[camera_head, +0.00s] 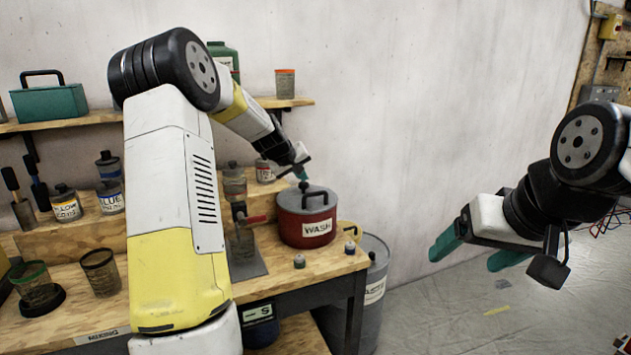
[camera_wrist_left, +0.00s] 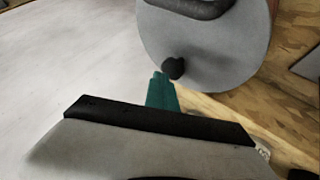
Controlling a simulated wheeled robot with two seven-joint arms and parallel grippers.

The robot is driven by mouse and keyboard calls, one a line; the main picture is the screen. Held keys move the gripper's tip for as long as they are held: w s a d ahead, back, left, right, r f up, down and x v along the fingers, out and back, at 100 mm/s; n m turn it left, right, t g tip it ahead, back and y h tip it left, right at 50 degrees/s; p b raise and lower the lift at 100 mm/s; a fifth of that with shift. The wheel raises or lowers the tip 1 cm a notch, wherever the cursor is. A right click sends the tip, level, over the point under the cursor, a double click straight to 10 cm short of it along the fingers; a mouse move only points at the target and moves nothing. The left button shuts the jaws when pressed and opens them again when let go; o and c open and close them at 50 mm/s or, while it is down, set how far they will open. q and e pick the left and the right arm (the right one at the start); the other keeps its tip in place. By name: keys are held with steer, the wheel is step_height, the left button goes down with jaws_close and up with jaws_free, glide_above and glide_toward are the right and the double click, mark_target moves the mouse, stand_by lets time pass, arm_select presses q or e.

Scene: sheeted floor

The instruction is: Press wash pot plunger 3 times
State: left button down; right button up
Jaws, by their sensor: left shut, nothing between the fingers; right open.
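The red wash pot (camera_head: 296,230) with a grey lid and a "WASH" label stands near the right end of the bench. Its plunger, a small black knob (camera_head: 304,186), rises from the lid beside the black handle; in the left wrist view the knob (camera_wrist_left: 173,68) sits near the lid's edge. My left gripper (camera_head: 301,174) is shut and empty, its teal fingertips just above the knob. In the left wrist view the fingertips (camera_wrist_left: 160,78) appear right beside the knob; I cannot tell whether they touch it. My right gripper (camera_head: 476,251) is open and empty, out over the floor.
Labelled jars (camera_head: 66,204) and brushes stand on a wooden riser to the left. A red-handled device (camera_head: 243,243) is just left of the pot, and two small bottles (camera_head: 299,261) stand in front. A grey drum (camera_head: 374,290) stands beyond the bench's right end.

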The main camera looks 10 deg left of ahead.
mark_target(302, 184)
arm_select(q)
steer(key=shift+s+f, duration=0.1)
steer(key=shift+f, duration=0.45)
stand_by(0.4)
steer(key=shift+r, duration=1.7)
step_height(302, 184, up, 5)
